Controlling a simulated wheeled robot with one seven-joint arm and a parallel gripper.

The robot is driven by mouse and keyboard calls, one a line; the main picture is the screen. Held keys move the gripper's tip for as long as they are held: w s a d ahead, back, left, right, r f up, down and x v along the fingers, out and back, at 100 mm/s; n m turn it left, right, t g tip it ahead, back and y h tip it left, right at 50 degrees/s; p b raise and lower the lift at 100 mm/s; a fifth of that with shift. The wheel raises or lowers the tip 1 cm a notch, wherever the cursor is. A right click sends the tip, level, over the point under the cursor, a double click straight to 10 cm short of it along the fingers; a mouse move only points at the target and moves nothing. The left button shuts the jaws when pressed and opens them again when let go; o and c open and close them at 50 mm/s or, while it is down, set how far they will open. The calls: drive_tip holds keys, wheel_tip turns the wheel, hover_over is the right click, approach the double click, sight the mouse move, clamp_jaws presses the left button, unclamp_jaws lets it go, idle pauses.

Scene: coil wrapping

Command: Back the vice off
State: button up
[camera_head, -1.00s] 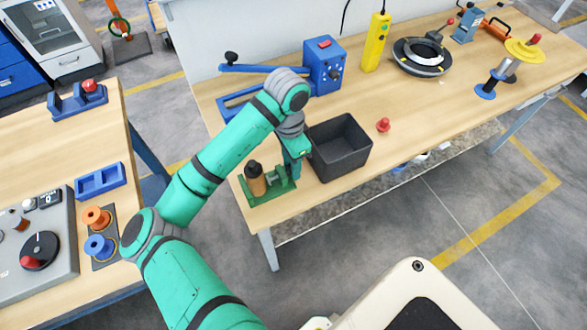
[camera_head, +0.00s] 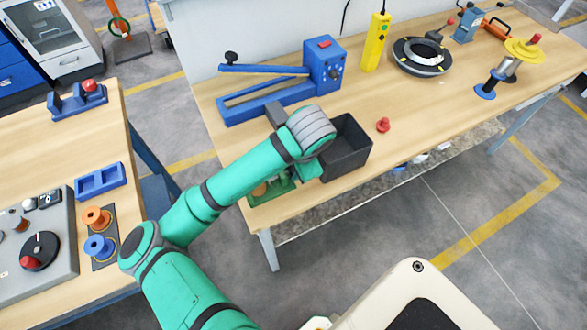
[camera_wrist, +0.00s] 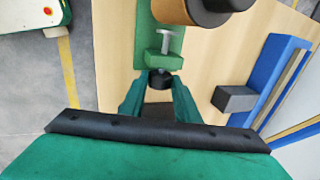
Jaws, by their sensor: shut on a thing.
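The green vice (camera_head: 284,190) stands near the front left of the bench, partly hidden behind my arm in the head view. In the wrist view the vice (camera_wrist: 164,62) shows a grey T-shaped screw end and a black knob (camera_wrist: 158,80) at its near end. A brown and black cylinder (camera_wrist: 180,10) sits at the vice's far end, at the top edge of that view. My gripper (camera_wrist: 158,92) has its two green fingers shut on the black knob.
A blue guillotine-like fixture (camera_head: 265,100) lies behind the vice. A yellow pendant (camera_head: 376,42) stands further back.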

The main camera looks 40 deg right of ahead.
drive_tip(key=shift+s+a+f+t+h, duration=0.1)
drive_tip(key=shift+s+f+t+h, duration=0.1)
drive_tip(key=shift+t, duration=0.7)
drive_tip(key=shift+s+a+f+t+h, duration=0.1)
drive_tip(key=shift+s+t+h, duration=0.1)
drive_tip(key=shift+t, duration=0.7)
drive_tip(key=shift+r, duration=0.1)
drive_tip(key=o, duration=0.6)
drive_tip(key=shift+w+d+r+g+y, duration=0.1)
drive_tip(key=shift+w+g+y, duration=0.1)
drive_tip(key=shift+g, duration=0.7)
drive_tip(key=shift+w+d+r+g+y, duration=0.1)
drive_tip(key=shift+w+g+y, duration=0.1)
drive_tip(key=shift+g, duration=0.7)
